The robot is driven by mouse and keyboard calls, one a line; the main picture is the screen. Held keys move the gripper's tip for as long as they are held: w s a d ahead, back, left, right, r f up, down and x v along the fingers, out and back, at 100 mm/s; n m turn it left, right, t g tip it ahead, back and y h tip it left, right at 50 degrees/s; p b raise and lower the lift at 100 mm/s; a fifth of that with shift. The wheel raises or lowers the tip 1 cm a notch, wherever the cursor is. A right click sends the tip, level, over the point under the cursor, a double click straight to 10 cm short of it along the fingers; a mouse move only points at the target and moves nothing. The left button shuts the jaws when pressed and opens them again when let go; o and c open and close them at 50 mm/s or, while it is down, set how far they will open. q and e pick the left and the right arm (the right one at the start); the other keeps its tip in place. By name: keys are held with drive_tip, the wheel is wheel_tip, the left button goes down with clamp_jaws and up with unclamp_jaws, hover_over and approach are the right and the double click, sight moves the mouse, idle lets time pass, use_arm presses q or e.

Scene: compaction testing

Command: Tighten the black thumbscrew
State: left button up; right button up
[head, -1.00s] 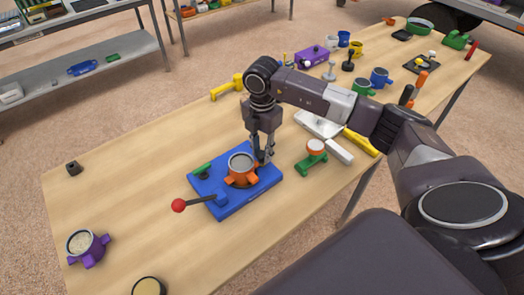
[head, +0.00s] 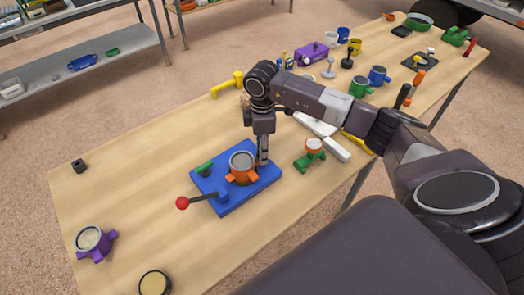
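A blue base plate (head: 232,205) lies on the wooden table, with an orange mold (head: 242,168) standing upright on it. A small green clamp with a dark part (head: 204,170) is at the plate's left side; I cannot tell if the dark part is the black thumbscrew. A lever with a red ball (head: 183,203) sticks out from the plate's front left. My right gripper (head: 263,160) points down at the mold's right rear side, its fingertips close to the plate. The fingers line up in this view, and whatever is between or behind them is hidden. My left gripper is not in view.
A green stand (head: 310,155) and white tool (head: 337,149) are at right. A yellow tool (head: 226,86) lies behind.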

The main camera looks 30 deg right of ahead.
drive_tip(key=shift+r+p, duration=2.35)
drive_tip(key=shift+r, duration=0.75)
wheel_tip(320, 180, up, 12)
drive_tip(key=shift+f, duration=0.1)
